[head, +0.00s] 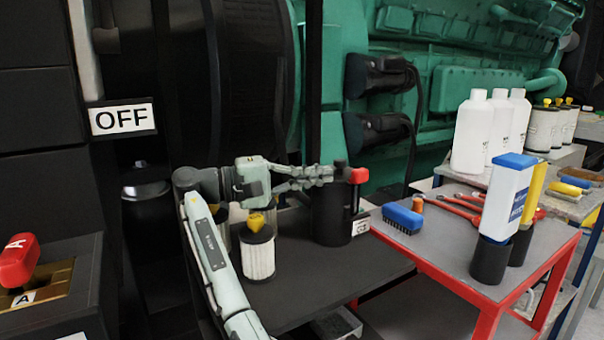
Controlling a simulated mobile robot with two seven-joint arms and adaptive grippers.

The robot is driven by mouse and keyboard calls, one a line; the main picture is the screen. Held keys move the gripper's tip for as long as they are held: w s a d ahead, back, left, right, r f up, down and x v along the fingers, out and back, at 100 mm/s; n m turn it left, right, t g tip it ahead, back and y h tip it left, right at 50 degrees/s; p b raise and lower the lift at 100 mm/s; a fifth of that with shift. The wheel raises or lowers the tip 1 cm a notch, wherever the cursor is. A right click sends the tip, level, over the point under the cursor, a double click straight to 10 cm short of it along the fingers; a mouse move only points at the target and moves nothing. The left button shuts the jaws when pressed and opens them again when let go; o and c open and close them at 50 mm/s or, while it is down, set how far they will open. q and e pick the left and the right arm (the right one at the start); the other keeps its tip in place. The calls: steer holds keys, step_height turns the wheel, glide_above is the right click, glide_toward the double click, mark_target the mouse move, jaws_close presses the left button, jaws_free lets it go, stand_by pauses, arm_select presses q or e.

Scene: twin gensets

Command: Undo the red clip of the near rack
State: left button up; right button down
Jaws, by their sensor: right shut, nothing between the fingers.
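The red clip (357,175) sits at the top right of a black cylindrical holder (330,212) on the dark shelf, with a small white label low on its right side. My right gripper (328,173) is shut and empty. It points to the right, its fingertips over the holder's top and just left of the clip. I cannot tell whether they touch the small dark part beside the clip. My left gripper is not in view.
Filter cartridges with yellow tops, one at the front (258,252), stand on the dark shelf (300,305) under my right gripper. Right of it, a red-framed table (440,255) holds a blue brush (402,217), red-handled tools and a blue-capped bottle (507,195). Green engine behind.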

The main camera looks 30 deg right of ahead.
mark_target(358, 194)
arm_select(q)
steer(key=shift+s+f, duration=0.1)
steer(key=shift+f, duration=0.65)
arm_select(e)
steer(key=shift+s+d, duration=0.2)
steer(key=shift+d, duration=0.85)
steer(key=shift+s+d, duration=0.15)
steer(key=shift+d, duration=0.9)
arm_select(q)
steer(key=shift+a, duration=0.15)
arm_select(e)
steer(key=shift+d, duration=0.1)
